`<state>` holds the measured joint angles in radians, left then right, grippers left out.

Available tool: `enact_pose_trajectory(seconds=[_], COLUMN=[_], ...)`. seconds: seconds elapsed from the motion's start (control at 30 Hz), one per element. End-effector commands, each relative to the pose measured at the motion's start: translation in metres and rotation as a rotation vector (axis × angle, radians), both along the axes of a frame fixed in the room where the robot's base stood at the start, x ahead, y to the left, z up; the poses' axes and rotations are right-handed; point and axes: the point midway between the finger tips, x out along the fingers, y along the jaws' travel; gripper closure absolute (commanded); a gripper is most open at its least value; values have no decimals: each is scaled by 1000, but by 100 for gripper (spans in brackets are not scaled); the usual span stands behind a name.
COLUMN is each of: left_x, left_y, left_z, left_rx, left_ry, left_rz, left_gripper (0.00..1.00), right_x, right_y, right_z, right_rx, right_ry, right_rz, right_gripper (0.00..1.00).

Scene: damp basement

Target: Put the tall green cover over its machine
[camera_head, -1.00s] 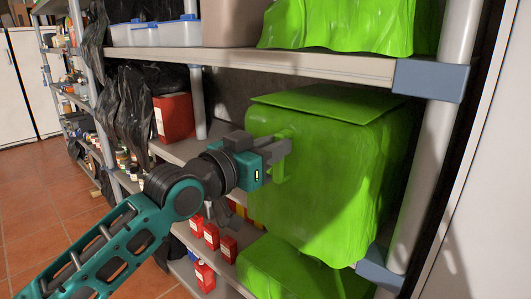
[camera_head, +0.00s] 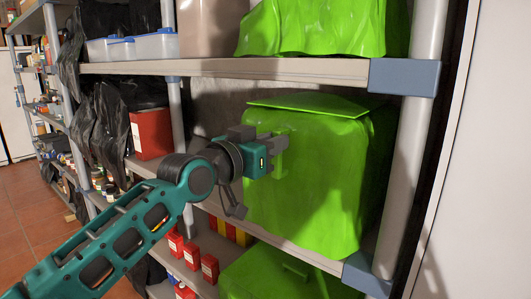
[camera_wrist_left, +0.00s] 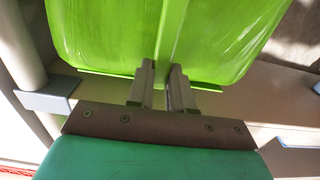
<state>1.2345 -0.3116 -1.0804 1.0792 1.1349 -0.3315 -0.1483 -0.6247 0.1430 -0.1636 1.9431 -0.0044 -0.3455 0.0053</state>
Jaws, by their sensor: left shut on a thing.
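A tall, glossy green cover (camera_head: 305,195) with a flat top flap (camera_head: 315,104) stands upright on the middle shelf at the right. My left gripper (camera_head: 280,155) is shut on the upright green grip on the front of this cover. The left wrist view shows both fingers (camera_wrist_left: 160,88) on either side of a green ridge, with the cover (camera_wrist_left: 110,40) filling the upper part. No machine can be seen under the cover. My right gripper is out of view.
Other green-covered shapes sit on the upper shelf (camera_head: 320,25) and below (camera_head: 265,278). The upper shelf edge (camera_head: 250,67) runs close above the cover. A grey post (camera_head: 412,150) stands close at right. Red boxes (camera_head: 192,256) and black plastic (camera_head: 108,130) are to the left.

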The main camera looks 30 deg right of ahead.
Motion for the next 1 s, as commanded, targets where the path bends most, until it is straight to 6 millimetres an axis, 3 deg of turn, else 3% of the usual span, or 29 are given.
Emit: enact_pose_trajectory(seconds=[0.17,0.5,0.53,0.6,0.8,1.0], left_x=[2,3,3,3,3,3], left_y=[-9,-11,-11,-11,-11,-10], left_z=[0,1,1,1,1,-1], left_rx=[-3,-2,-2,-2,-1,1], left_ry=[-1,-2,-1,-1,0,0], left_rz=[0,0,1,1,1,1], left_gripper=[100,100,77,70,51,50], right_x=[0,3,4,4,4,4], right_y=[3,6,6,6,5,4], right_z=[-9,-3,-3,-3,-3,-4], right_rx=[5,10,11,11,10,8], right_ry=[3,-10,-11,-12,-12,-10], right_rz=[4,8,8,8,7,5], right_gripper=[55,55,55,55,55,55])
